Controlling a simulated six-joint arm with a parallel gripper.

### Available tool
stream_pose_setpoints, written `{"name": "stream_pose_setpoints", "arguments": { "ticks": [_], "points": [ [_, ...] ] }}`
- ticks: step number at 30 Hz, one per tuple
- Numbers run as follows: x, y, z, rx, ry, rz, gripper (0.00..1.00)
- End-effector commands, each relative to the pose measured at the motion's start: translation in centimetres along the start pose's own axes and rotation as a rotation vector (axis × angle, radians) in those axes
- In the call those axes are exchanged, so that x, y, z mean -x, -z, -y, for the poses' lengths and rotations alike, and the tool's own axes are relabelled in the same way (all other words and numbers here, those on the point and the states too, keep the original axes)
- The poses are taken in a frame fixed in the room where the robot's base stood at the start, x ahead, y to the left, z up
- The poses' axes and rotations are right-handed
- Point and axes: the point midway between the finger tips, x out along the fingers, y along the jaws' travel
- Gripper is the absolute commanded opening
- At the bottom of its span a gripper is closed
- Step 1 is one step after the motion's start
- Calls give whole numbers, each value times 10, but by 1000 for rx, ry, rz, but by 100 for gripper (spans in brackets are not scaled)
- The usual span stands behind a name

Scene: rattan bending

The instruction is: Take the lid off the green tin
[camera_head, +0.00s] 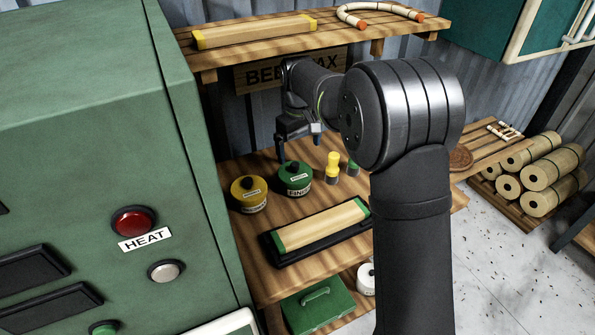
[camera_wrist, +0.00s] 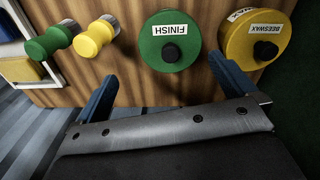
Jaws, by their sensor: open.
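The green tin (camera_head: 296,188) stands on the wooden bench, labelled FINISH, with its green lid (camera_head: 295,172) on top. A dark knob sits in the middle of the lid. In the wrist view the lid (camera_wrist: 155,38) shows from above, with its knob (camera_wrist: 171,53) toward the near side. My gripper (camera_head: 298,140) is above the green tin. In the wrist view my gripper (camera_wrist: 165,85) is open, its two blue fingers apart and empty, with the lid beyond and between them. The fingers do not touch the lid in the wrist view.
A yellow BEESWAX tin (camera_head: 249,195) stands close on the left of the green tin. A yellow-handled brush (camera_head: 332,168) and a green one (camera_head: 353,168) stand on its right. A black tray with a wooden block (camera_head: 320,225) lies in front. A shelf (camera_head: 300,37) runs above.

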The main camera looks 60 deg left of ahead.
Motion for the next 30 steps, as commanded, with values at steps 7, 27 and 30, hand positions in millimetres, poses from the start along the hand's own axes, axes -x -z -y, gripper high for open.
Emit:
{"name": "stream_pose_setpoints", "arguments": {
  "ticks": [7, 27, 30],
  "points": [
    [-5, 10, 13, 109, 29, 1, 100],
    [-74, 4, 15, 108, 28, -2, 100],
    [-74, 4, 15, 108, 28, -2, 100]
  ]
}}
